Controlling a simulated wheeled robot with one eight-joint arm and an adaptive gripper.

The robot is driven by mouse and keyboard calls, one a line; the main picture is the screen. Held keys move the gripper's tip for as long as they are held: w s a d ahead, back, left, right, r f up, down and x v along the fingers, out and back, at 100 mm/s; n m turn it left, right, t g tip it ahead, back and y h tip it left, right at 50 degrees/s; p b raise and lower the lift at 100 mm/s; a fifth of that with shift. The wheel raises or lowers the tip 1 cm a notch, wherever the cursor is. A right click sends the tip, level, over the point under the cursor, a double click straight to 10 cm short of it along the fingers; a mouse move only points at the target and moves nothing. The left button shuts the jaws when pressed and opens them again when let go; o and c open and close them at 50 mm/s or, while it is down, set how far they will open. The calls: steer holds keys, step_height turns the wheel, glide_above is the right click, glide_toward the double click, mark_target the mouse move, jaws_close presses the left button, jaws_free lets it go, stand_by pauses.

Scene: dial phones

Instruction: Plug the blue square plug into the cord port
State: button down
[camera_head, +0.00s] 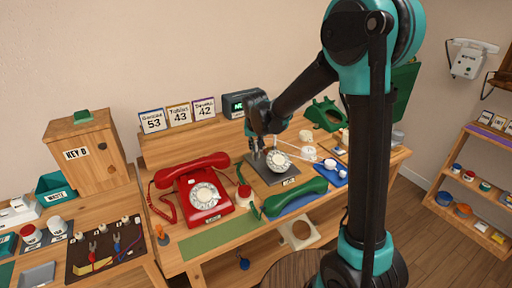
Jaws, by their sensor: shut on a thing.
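My gripper (260,153) points down over the left part of a dark grey mat (283,178), beside a light phone body with a white dial (279,161). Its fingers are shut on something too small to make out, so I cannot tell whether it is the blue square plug. I cannot make out the cord port. A small blue thing (243,263) shows below the table's front edge; its shape is unclear. A pale cord (312,152) lies right of the phone body.
A red phone (204,187) stands left of the mat. A green handset (295,197) lies in front of it. A blue tray (330,175) with small white parts and a green phone body (325,114) are to the right. A green mat (220,235) is bare at front left.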

steer(key=shift+f, duration=0.45)
stand_by(0.3)
steer(key=c, duration=1.4)
jaws_free()
steer(key=v, duration=1.2)
